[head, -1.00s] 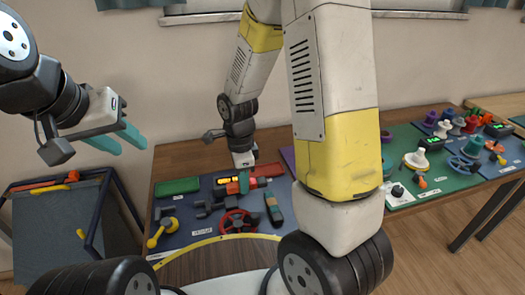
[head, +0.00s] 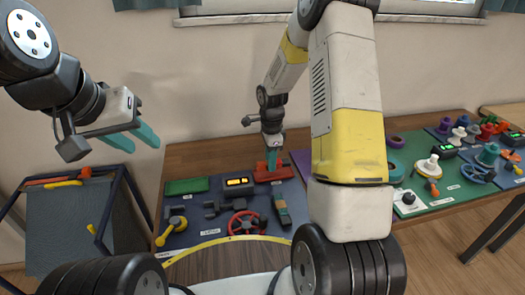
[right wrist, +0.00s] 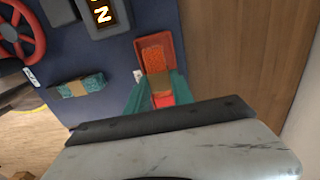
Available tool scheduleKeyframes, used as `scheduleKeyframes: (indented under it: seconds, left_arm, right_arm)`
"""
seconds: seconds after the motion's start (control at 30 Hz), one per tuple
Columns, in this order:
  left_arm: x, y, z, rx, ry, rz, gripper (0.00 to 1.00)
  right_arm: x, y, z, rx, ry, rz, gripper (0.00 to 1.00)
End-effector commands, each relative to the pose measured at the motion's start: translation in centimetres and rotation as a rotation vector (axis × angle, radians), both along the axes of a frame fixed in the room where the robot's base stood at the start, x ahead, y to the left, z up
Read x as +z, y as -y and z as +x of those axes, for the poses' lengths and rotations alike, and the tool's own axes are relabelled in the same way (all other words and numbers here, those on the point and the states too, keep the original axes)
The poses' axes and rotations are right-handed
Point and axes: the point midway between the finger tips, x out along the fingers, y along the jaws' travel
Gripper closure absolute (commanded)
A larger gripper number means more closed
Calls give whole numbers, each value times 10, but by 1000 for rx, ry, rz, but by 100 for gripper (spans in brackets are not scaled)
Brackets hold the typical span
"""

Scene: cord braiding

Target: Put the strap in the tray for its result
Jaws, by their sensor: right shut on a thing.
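An orange-red strap with a tan band (right wrist: 154,60) is between the teal fingers of my right gripper (right wrist: 160,88), which is shut on it. In the right wrist view the strap is over or within the red tray (right wrist: 169,42); I cannot tell whether it touches the bottom. In the head view my right gripper (head: 272,160) points down at the red tray (head: 262,176) at the back of the blue mat, and hides most of the strap. A green tray (head: 186,186) lies at the mat's left. My left gripper (head: 135,132) is open and empty, raised at the left.
A lit display (head: 238,183) stands left of the red tray. A red wheel (head: 245,223), a teal strap-like piece with a tan band (head: 282,207) and a yellow-knobbed part (head: 172,225) are in front. Wood is bare behind the mat. A green mat with several parts lies right.

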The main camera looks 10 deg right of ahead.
Motion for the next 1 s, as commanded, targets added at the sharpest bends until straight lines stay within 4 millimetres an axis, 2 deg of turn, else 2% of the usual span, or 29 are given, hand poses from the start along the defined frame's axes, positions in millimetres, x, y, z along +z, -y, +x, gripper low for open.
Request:
scheduleKeyframes:
  seconds: [0.1, 0.83, 0.87, 0.93, 0.97, 1.0]
  left_arm:
    - [0, 0, 0, 0, 0, 0, 64]
    - [0, 0, 0, 0, 0, 0, 64]
    - [0, 0, 0, 0, 0, 0, 64]
    - [0, 0, 0, 0, 0, 0, 64]
    - [0, 0, 0, 0, 0, 0, 64]
    - [0, 0, 0, 0, 0, 0, 64]
  right_arm:
    - [-13, 1, 0, -2, 0, 0, 100]
    - [-25, 0, 0, 0, 2, -1, 100]
    - [-25, 0, 0, 0, 2, -1, 68]
    - [-25, 0, 0, -1, 2, -1, 54]
    - [-25, 0, 0, -1, 2, -1, 50]
    - [-25, 0, 0, -1, 2, -1, 50]
